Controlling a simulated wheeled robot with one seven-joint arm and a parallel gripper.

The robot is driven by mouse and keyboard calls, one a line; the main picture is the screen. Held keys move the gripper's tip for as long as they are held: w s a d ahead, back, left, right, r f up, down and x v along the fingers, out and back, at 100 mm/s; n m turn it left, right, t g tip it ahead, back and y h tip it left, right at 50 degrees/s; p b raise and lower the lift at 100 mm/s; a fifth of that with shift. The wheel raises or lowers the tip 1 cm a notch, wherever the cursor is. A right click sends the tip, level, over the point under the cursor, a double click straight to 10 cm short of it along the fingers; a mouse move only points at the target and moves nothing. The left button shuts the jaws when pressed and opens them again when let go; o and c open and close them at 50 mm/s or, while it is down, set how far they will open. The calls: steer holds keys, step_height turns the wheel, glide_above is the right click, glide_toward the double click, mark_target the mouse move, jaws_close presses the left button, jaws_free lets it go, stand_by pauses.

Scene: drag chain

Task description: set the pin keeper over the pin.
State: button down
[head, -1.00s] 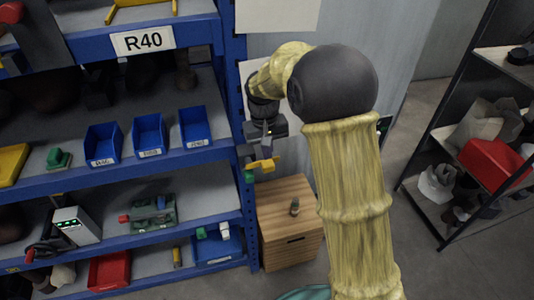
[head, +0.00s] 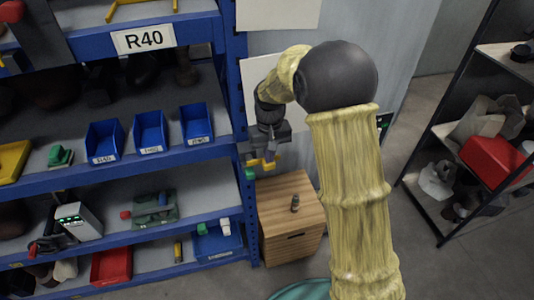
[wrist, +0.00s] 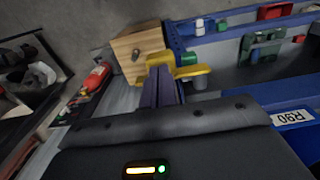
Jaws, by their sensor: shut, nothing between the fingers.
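My gripper (head: 268,156) is shut and empty beside the blue shelf's front post. In the wrist view its dark fingers (wrist: 160,72) point at a yellow piece (wrist: 190,71). That piece has an arm reaching right and a part behind the fingertips; I cannot tell whether they touch. A grey cylinder (wrist: 200,84) sits under its right arm and a green part (wrist: 188,58) sits behind it. In the head view the yellow piece (head: 258,164) shows just below the gripper. I cannot tell which of these parts is the pin keeper and which is the pin.
The blue shelf (head: 150,172) with blue bins fills the left. A dark rack (head: 450,190) stands at the right. A red extinguisher (wrist: 97,76) shows in the wrist view.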

mark_target(274, 169)
steer(key=shift+s+d+f+y, duration=0.1)
steer(key=shift+f+y, duration=0.25)
steer(key=shift+y, duration=0.15)
steer(key=shift+d+f+g+y+b, duration=0.3)
steer(key=shift+d+f+y+b, duration=0.15)
steer(key=shift+y+b, duration=0.15)
steer(key=shift+d+f+g+y+b, duration=0.3)
steer(key=shift+f+y+b, duration=0.1)
steer(key=shift+y, duration=0.3)
step_height(274, 169, down, 3)
steer(key=g+y+b, duration=0.1)
steer(key=y+b, duration=0.2)
steer(key=y, duration=0.1)
steer(key=shift+r, duration=0.15)
steer(key=f+y+b, duration=0.1)
steer(key=y+b, duration=0.1)
steer(key=shift+a+f+g+y, duration=0.1)
steer(key=shift+f+g+y, duration=0.25)
steer(key=shift+g+y, duration=0.05)
steer(key=shift+s+a+f+g+y+b, duration=0.1)
steer(key=shift+a+f+g+y+b, duration=0.4)
steer(key=shift+y+b, duration=0.7)
steer(key=shift+a+f+g+y+b, duration=0.3)
steer(key=shift+f+y+b, duration=0.25)
steer(key=shift+y+b, duration=0.65)
steer(key=shift+s+a+f+g+y+b, duration=0.1)
steer(key=shift+a+f+g+y+b, duration=0.35)
steer(key=shift+y+b, duration=0.75)
steer(key=shift+f, duration=0.1)
